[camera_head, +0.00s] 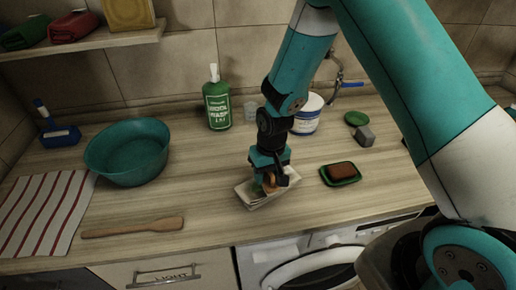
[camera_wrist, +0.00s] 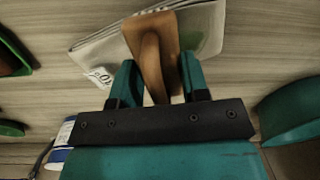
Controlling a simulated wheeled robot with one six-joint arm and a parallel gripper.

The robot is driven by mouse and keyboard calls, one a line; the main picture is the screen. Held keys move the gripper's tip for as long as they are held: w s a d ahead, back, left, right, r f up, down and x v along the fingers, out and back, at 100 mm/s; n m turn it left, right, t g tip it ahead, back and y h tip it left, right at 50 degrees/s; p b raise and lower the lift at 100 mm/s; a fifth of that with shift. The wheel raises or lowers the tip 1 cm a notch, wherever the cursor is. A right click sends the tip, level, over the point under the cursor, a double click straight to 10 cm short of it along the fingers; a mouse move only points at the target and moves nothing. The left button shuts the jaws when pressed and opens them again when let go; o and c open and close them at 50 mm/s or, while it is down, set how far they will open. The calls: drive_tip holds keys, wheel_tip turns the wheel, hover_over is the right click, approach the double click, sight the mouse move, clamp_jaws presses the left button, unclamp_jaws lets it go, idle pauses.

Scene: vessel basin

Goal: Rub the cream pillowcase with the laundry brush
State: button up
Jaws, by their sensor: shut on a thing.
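The cream pillowcase (camera_head: 246,195) lies folded flat on the wooden counter in the head view. It also shows at the top of the wrist view (camera_wrist: 203,28). My gripper (camera_head: 271,177) is right above it, pointing down. In the wrist view its teal fingers (camera_wrist: 157,82) are shut on the brown wooden handle of the laundry brush (camera_wrist: 153,48). The brush is over the pillowcase. Its underside is hidden, so I cannot tell whether it touches the cloth.
A teal basin (camera_head: 127,152), a wooden spatula (camera_head: 133,228) and a striped towel (camera_head: 43,207) lie left. A green bottle (camera_head: 217,105) and a white tub (camera_head: 307,114) stand behind. A green dish (camera_head: 355,181) holding a brown block (camera_head: 342,169) is close right.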

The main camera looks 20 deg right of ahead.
drive_tip(key=shift+s, duration=0.4)
wheel_tip(320, 180, up, 4)
drive_tip(key=shift+p, duration=1.15)
drive_tip(key=shift+r+p, duration=1.7)
drive_tip(key=shift+r, duration=0.6)
drive_tip(key=shift+f, duration=0.1)
